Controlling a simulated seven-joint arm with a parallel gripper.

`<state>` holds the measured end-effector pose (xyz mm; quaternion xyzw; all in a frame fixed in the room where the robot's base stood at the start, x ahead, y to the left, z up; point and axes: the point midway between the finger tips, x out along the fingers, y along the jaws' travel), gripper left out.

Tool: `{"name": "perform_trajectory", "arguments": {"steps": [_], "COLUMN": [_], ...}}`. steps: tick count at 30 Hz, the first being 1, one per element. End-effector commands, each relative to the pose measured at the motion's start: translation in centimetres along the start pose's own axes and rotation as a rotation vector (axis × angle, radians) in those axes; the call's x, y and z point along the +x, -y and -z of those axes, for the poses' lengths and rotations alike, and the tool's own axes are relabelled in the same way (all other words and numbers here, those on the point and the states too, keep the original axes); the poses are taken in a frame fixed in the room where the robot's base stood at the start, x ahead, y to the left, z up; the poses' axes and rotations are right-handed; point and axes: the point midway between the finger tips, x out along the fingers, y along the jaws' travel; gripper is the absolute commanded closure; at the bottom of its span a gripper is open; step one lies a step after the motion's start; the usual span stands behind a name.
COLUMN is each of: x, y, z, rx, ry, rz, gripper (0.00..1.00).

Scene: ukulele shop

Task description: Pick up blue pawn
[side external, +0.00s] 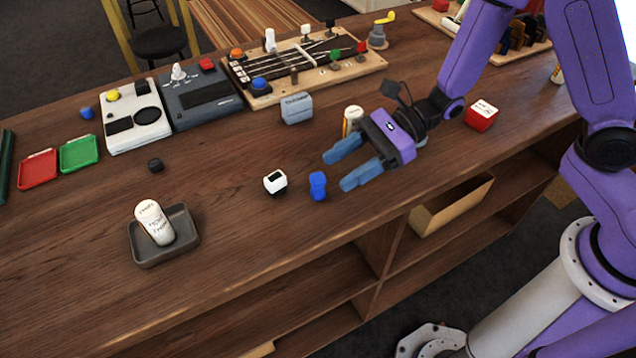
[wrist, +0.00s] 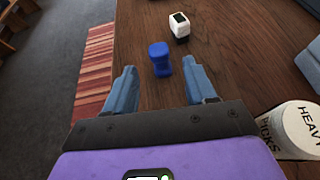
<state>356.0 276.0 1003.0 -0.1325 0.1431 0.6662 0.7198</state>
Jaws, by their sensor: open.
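The blue pawn (side external: 317,186) stands upright on the wooden counter, close to its front edge. It also shows in the wrist view (wrist: 160,59), ahead of the fingertips and roughly centred between them. My gripper (side external: 345,168) is open and empty, with its blue fingers apart above the counter. In the side view its fingertips are just to the right of the pawn. In the wrist view the two fingers (wrist: 162,84) point toward the pawn without touching it.
A white-and-black block (side external: 275,182) stands just left of the pawn. A white labelled cylinder (side external: 352,120) stands behind my gripper. A grey-blue box (side external: 296,108) is farther back, a red-and-white cube (side external: 481,115) to the right. A grey tray (side external: 186,226) holds another cylinder (side external: 154,222).

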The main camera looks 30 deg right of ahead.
Motion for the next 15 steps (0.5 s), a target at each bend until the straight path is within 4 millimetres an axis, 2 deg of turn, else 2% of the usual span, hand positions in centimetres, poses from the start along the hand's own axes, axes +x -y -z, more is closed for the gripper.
{"name": "perform_trajectory", "arguments": {"steps": [5,15], "x": [1.0,5.2], "y": [-0.1,-0.1], "z": [-0.1,-0.4], "rx": [-0.001,0.000], "ry": [-0.001,0.000], "rz": [-0.002,-0.003], "gripper": [0.45,0.45]}}
